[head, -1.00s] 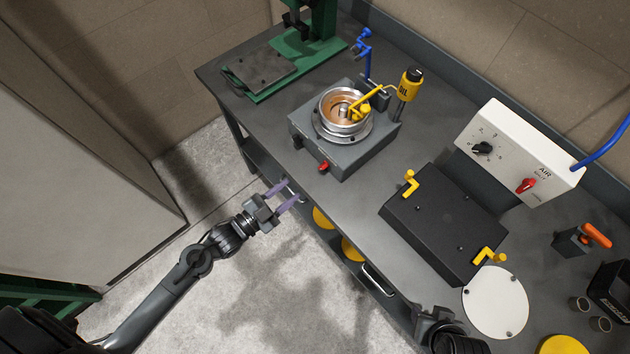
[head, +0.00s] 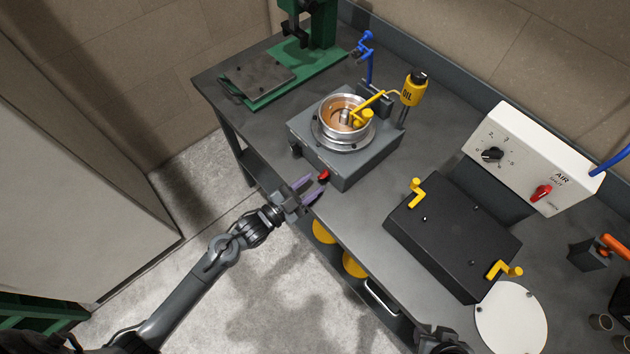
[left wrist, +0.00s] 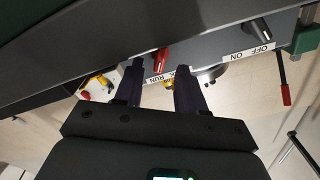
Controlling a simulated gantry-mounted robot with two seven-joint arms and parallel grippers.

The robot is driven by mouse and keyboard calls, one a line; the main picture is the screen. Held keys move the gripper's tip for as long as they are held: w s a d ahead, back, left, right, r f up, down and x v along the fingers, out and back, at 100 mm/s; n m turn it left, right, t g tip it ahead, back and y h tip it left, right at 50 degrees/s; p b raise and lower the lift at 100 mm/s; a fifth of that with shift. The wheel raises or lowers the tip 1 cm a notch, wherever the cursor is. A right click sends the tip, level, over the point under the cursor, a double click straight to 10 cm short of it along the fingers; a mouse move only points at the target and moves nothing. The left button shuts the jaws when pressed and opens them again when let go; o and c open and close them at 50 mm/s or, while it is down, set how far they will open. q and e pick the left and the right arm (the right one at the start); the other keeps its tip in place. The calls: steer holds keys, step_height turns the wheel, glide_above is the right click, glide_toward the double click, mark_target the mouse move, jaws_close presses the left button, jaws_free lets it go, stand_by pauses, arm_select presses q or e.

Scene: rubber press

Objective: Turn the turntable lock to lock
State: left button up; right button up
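The turntable lock is a small red knob (head: 323,176) on the front face of the grey turntable box (head: 365,165). In the left wrist view the red knob (left wrist: 161,58) shows between the fingertips, beside a partly hidden label that reads RUN. My left gripper (head: 312,189) is open and empty, just in front of the knob in the head view. In the left wrist view its two dark fingers (left wrist: 160,68) are apart on either side of the knob; I cannot tell if they touch it. My right gripper (head: 442,342) is cut off at the bottom edge.
A black knob (left wrist: 257,28) with an OFF/ON label is on the same box face. The turntable ring (head: 343,122) and yellow oiler (head: 413,88) are on top and behind. A black plate with yellow handles (head: 453,245) and the white air panel (head: 530,155) are to the right.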

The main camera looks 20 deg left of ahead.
arm_select(q)
steer(key=shift+x, duration=1.05)
jaws_close()
